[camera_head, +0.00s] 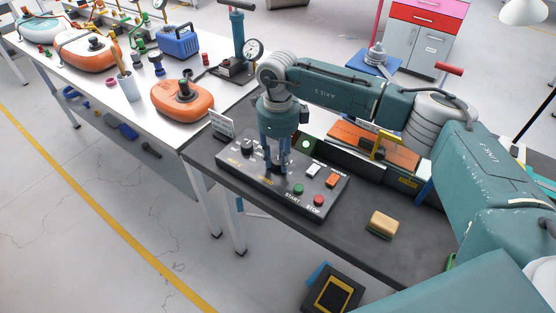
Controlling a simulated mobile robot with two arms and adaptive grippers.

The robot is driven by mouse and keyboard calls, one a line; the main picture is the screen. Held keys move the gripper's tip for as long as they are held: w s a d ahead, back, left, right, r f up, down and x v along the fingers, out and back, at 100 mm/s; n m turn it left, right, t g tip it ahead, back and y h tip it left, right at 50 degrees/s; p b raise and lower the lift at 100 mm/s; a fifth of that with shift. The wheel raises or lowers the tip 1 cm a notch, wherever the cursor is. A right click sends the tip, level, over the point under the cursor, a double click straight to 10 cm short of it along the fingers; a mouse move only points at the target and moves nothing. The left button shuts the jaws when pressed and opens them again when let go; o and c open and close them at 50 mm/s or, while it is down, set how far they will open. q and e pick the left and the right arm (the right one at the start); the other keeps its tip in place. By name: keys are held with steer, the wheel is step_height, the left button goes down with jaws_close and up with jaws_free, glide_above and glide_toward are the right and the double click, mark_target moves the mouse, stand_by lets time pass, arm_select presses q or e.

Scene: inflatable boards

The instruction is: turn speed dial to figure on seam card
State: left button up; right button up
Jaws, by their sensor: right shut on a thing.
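A dark control panel (326,199) lies on the dark worktop. My right gripper (277,168) comes straight down onto its middle, with its fingers shut on what looks like the speed dial. The fingers hide most of the dial, so I cannot read its setting. Another dark knob (247,146) sits on the panel left of the gripper. A small white card (222,122) with dark print stands behind the panel's left end. It looks like the seam card, but its figure is too small to read. My left gripper is not in view.
The panel also carries a green START button (298,188), a red STOP button (318,200), a white switch (313,170) and an orange switch (333,180). Behind it stands a machine with an orange board (375,147). A tan block (381,224) lies to the right, with bare worktop around it.

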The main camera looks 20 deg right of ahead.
mark_target(278, 161)
steer(key=shift+r+m, duration=0.1)
steer(key=shift+m, duration=0.4)
steer(key=o, duration=1.2)
steer(key=shift+c, duration=0.2)
step_height(278, 161, up, 12)
